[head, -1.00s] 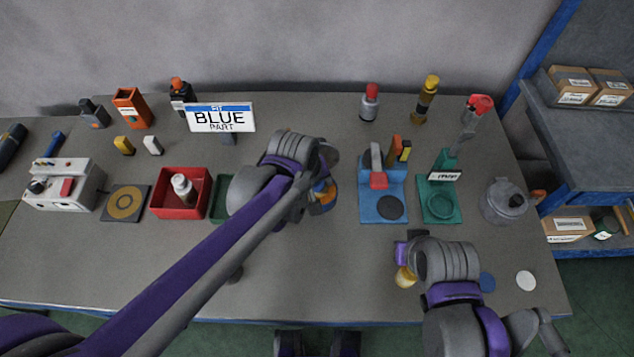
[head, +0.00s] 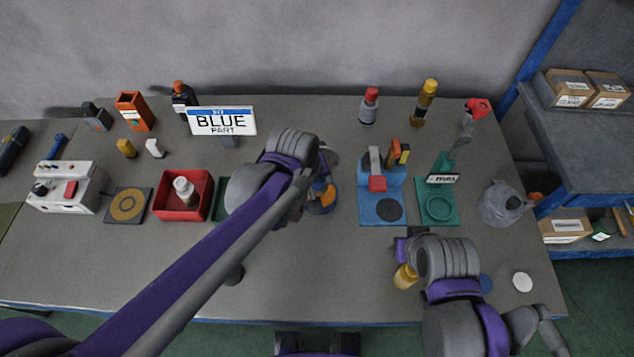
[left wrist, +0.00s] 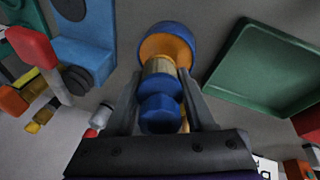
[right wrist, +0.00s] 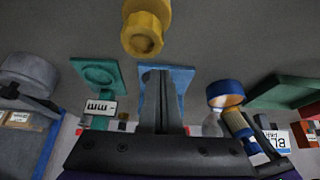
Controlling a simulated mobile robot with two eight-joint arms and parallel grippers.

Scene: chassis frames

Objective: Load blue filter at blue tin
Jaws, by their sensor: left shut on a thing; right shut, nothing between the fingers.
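The blue tin (head: 324,200), a round blue-rimmed piece with an orange inside, stands mid-table, partly behind my left gripper (head: 318,188). In the left wrist view the tin (left wrist: 176,35) is just beyond the fingertips. My left gripper (left wrist: 160,100) is shut on the blue filter (left wrist: 160,108), a blue stepped piece with a tan end. That end overlaps the tin's near rim; I cannot tell whether they touch. The right wrist view shows the filter (right wrist: 239,126) tilted beside the tin (right wrist: 225,88). My right gripper (right wrist: 160,80) is shut and empty, near a yellow piece (right wrist: 145,30).
A sign reading BLUE PART (head: 222,120) stands behind. A blue fixture (head: 368,212) and a green fixture (head: 438,218) stand right of the tin. A red tray (head: 170,211) and partly hidden green tray (head: 219,209) are left. The front middle of the table is fairly clear.

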